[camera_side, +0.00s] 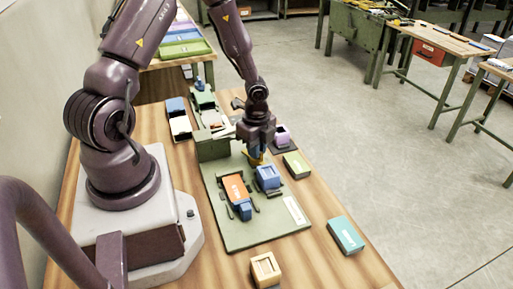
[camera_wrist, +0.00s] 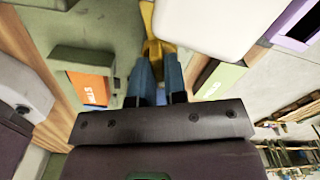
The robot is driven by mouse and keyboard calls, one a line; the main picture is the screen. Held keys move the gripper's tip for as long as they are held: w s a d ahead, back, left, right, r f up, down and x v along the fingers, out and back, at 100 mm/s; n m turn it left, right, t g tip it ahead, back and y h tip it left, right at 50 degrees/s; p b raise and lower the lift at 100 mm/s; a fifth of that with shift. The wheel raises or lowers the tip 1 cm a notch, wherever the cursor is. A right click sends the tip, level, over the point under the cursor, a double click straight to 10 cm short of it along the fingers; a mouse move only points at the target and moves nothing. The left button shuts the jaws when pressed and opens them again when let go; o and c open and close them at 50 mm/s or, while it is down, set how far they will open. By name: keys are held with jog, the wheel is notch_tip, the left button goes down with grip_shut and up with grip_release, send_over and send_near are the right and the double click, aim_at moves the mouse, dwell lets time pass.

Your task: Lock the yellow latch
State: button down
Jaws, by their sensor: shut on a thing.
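The yellow latch (camera_side: 252,158) shows only as a small piece under my gripper (camera_side: 257,157) in the side view, at the far part of a green board (camera_side: 262,232). In the wrist view the yellow latch (camera_wrist: 154,32) runs up from between the two blue fingers of my gripper (camera_wrist: 156,58). The fingers are shut on its near end. The fingers hide part of the latch, and I cannot tell its full angle or whether it is locked.
An orange block (camera_side: 235,187) and a blue block (camera_side: 268,176) sit on the board close to my gripper. A green box (camera_side: 297,165), a purple block (camera_side: 282,137), a teal box (camera_side: 345,235) and a wooden block (camera_side: 265,270) stand around it. Bare tabletop lies at the front right.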

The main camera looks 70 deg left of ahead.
jog(key=m, duration=0.4)
jog(key=shift+m, duration=0.3)
dwell(0.5)
jog(key=c, duration=1.2)
grip_release()
jog(key=shift+o, duration=0.2)
jog(key=shift+r, duration=0.15)
notch_tip(320, 180, up, 13)
